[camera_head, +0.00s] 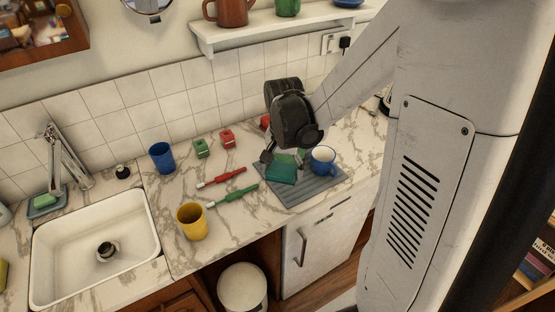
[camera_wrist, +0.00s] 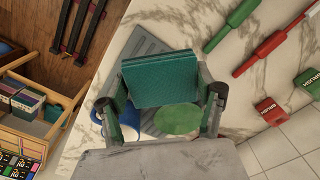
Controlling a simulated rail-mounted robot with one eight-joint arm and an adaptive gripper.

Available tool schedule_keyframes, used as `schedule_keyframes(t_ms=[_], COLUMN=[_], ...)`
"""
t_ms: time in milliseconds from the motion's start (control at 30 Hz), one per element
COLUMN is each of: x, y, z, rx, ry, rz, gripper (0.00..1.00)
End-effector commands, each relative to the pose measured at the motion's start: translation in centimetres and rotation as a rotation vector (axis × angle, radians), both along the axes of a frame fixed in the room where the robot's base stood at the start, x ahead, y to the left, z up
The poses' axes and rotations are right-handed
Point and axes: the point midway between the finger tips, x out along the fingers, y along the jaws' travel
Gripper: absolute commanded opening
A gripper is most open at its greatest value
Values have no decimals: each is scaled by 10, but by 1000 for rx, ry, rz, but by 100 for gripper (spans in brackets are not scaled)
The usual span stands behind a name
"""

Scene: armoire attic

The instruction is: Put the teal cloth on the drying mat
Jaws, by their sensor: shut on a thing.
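The teal cloth (camera_head: 281,174) is a folded block held between the two fingers of my gripper (camera_head: 284,158). In the wrist view, the cloth (camera_wrist: 160,78) spans the gap between the fingertips (camera_wrist: 161,92). The cloth is over the grey ribbed drying mat (camera_head: 303,193); I cannot tell whether it touches it. The mat (camera_wrist: 148,44) also shows behind the cloth in the wrist view. A blue mug with a white inside (camera_head: 323,161) stands on the mat, right of the cloth. A green rounded thing (camera_wrist: 178,119) lies beside the cloth, partly hidden.
Green (camera_head: 234,196) and red (camera_head: 222,177) long-handled tools lie left of the mat. A yellow cup (camera_head: 192,222), a blue cup (camera_head: 162,157) and small green (camera_head: 202,148) and red (camera_head: 227,138) items stand farther left and back. The white sink (camera_head: 75,275) is at far left.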

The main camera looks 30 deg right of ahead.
Motion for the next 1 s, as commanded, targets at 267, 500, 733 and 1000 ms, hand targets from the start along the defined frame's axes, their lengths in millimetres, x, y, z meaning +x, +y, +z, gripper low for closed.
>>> schedule_keyframes(t_ms=[267,500,733,1000], x=[19,24,24,23], y=[-41,-52,-52,-51], z=[-27,-36,-63,-74], rx=[0,0,0,0], ry=[0,0,0,0], rz=[-3,0,0,0], gripper=[41,41,41,41])
